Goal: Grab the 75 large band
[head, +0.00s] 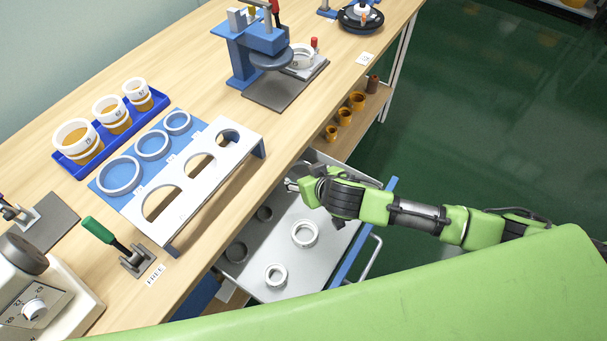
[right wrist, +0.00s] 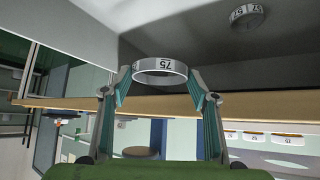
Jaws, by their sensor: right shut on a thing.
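A pale band marked 75 (right wrist: 160,70) sits between the fingertips of my right gripper (right wrist: 162,88) in the right wrist view. The fingers are shut on it from both sides. In the head view my right gripper (head: 298,187) is over the far part of the open drawer (head: 262,285), and the band is mostly hidden there. Two other pale bands lie in the drawer, a larger one (head: 305,233) and a smaller one (head: 276,275). My left gripper is not in view.
A white stand with three holes (head: 172,183) and a blue board with three rings (head: 122,176) are on the wooden table. A blue tray (head: 76,170) holds orange-filled cups. A blue press (head: 240,60) stands farther back. Dark round spots show on the drawer's left side.

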